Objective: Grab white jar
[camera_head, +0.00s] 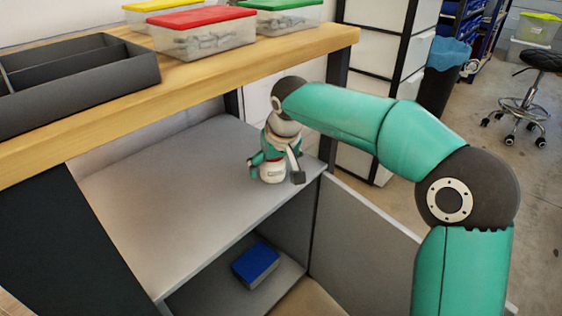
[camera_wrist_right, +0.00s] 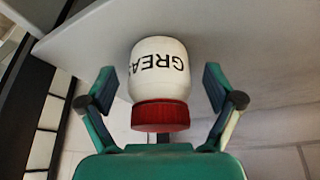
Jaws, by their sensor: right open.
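The white jar (camera_wrist_right: 158,68) has dark lettering, partly readable as "GREA", and a red lid (camera_wrist_right: 160,115). It stands on the grey shelf under the bench top, near the shelf's right end. In the head view a small part of the jar (camera_head: 272,174) shows below my right gripper (camera_head: 278,167). In the right wrist view the open fingers of my right gripper (camera_wrist_right: 160,84) are on either side of the jar, with gaps at both sides. The lid is nearest my palm. My left gripper is not in view.
The grey shelf (camera_head: 170,190) is clear to the left of the jar. A blue box (camera_head: 255,264) sits on the lower level. The wooden bench top (camera_head: 200,78) overhangs behind, carrying a dark divided tray (camera_head: 85,72) and lidded boxes, including a red-lidded one (camera_head: 203,38).

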